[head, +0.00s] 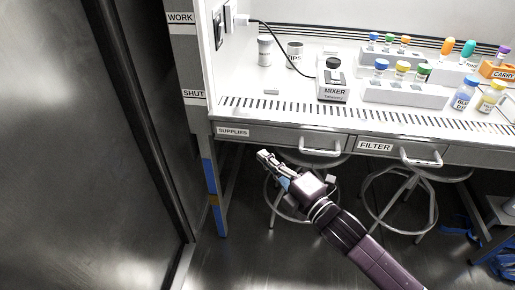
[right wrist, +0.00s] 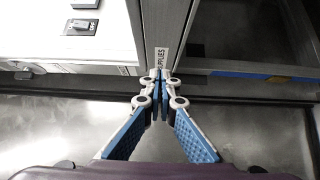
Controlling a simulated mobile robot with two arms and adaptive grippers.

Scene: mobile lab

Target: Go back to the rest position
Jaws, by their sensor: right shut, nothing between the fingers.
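My right gripper (head: 266,158) is in front of the bench, just below the drawer labelled SUPPLIES (head: 267,136). It points up and to the left in the head view. In the right wrist view its two blue-padded fingers (right wrist: 160,78) meet at the tips, with nothing between them. The SUPPLIES label (right wrist: 161,58) shows just beyond the fingertips; I cannot tell whether they touch the drawer front. My left gripper is in neither view.
The bench (head: 245,95) holds a mixer (head: 333,88), a vial rack (head: 405,93) and several bottles. Stools (head: 400,200) stand under it, behind my right arm. A large dark metal panel (head: 60,150) fills the left side.

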